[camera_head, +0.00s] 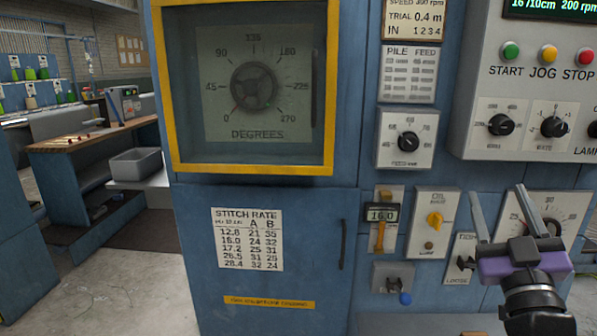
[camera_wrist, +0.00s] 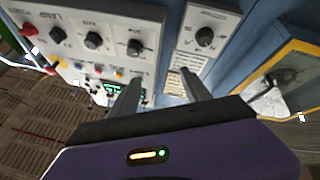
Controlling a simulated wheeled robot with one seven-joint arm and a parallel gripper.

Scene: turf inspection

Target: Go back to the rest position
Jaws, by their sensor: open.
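My gripper (camera_head: 500,212) is at the lower right of the head view, in front of the blue machine cabinet (camera_head: 190,235). Its two grey fingers point up and stand apart, with nothing between them. Its purple body hides part of a round dial (camera_head: 575,208) behind it. In the wrist view the fingers (camera_wrist: 158,92) are spread and empty, with the control panel (camera_wrist: 75,15) beyond them.
A yellow-framed window (camera_head: 333,100) covers a degrees dial (camera_head: 254,88). The panel carries START, JOG and STOP buttons (camera_head: 548,53). A yellow-handled lever (camera_head: 380,237) and an orange knob (camera_head: 435,219) sit left of my gripper. A workbench (camera_head: 85,143) and grey bin (camera_head: 136,165) stand left; floor there is partly clear.

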